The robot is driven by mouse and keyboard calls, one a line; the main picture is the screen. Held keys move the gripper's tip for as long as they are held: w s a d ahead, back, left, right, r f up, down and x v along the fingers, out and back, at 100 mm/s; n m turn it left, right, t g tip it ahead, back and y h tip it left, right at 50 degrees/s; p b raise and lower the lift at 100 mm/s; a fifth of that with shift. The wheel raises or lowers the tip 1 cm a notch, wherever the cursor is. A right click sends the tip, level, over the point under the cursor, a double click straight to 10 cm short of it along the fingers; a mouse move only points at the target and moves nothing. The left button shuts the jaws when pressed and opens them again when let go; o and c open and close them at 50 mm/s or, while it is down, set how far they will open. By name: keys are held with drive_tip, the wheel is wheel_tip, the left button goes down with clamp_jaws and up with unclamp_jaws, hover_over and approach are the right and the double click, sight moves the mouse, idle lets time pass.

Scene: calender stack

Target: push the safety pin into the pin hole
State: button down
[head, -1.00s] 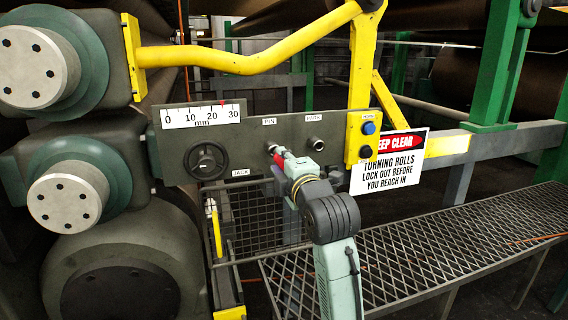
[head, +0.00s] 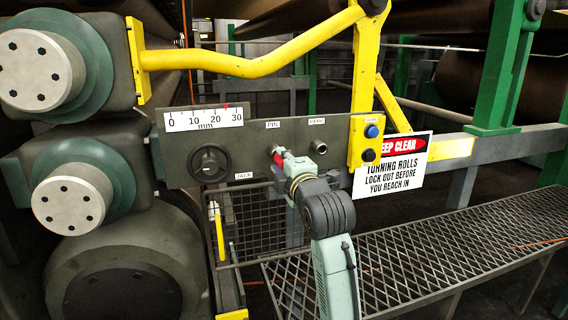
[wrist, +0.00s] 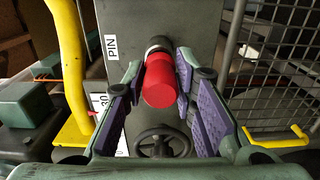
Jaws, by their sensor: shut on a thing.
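The red safety pin (wrist: 161,82) is between my gripper's (wrist: 160,64) purple-padded fingers in the wrist view. Its far end meets the collar of the pin hole (wrist: 158,43) under the PIN label. How deep the pin sits is hidden. In the head view my gripper (head: 288,162) is shut on the pin, and only a bit of red (head: 278,156) shows beside the hole's collar (head: 277,149) on the grey panel (head: 250,141).
An empty-looking PARK socket (head: 319,146) is to the right of the hole. A handwheel (head: 208,163) marked JACK is lower left, below a mm scale (head: 203,118). A yellow button box (head: 370,138) and warning sign (head: 393,162) stand right. A mesh guard (head: 250,225) is below.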

drive_tip(key=shift+x, duration=0.8)
drive_tip(key=c, duration=1.2)
unclamp_jaws()
drive_tip(key=shift+o, duration=0.4)
drive_tip(key=shift+o, duration=0.8)
drive_tip(key=shift+s, duration=0.1)
drive_tip(key=b+v, duration=0.1)
drive_tip(key=v, duration=0.6)
